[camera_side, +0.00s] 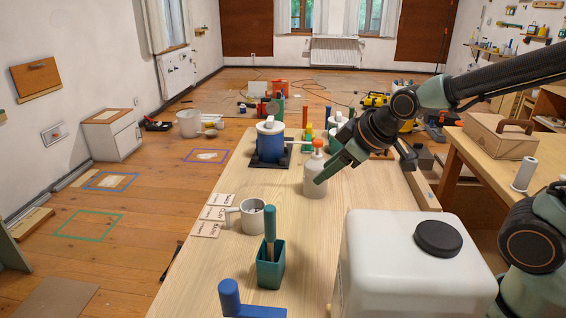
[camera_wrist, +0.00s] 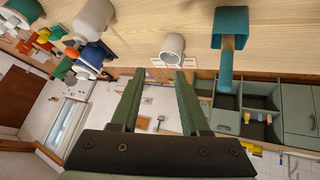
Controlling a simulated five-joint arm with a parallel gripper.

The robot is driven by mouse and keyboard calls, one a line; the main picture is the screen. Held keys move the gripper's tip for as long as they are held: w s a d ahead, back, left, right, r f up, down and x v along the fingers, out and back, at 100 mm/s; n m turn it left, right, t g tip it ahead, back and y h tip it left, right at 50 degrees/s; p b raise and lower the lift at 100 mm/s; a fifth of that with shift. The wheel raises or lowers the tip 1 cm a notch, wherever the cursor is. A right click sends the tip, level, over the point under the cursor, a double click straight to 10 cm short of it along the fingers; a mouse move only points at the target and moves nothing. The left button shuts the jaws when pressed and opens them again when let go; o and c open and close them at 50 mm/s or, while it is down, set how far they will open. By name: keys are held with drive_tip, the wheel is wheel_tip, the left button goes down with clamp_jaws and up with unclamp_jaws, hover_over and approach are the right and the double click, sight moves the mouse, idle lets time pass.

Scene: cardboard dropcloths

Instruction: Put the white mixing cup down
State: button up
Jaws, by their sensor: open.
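The white mixing cup (camera_side: 251,216) stands upright on the wooden table, its handle pointing left, beside paper labels. It also shows in the wrist view (camera_wrist: 173,47), beyond my fingertips and apart from them. My gripper (camera_side: 331,168) is in the air above the table, to the right of the cup and farther back. In the side view, a finger overlaps the white spray bottle; I cannot tell whether they touch. In the wrist view my gripper (camera_wrist: 155,73) has its two green fingers spread with nothing between them.
A teal holder (camera_side: 271,266) with a tool stands in front of the cup. A white spray bottle (camera_side: 314,180) and a blue pot (camera_side: 270,142) stand farther back. A large white canister (camera_side: 385,270) blocks the front right. Bare table lies right of the cup.

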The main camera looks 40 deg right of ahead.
drive_tip(key=s+d+r+m+g, duration=0.2)
drive_tip(key=s+r+m, duration=0.1)
drive_tip(key=s, duration=0.6)
drive_tip(key=shift+d+r+m+h, duration=0.2)
drive_tip(key=shift+m+h, duration=0.1)
drive_tip(key=shift+m, duration=0.5)
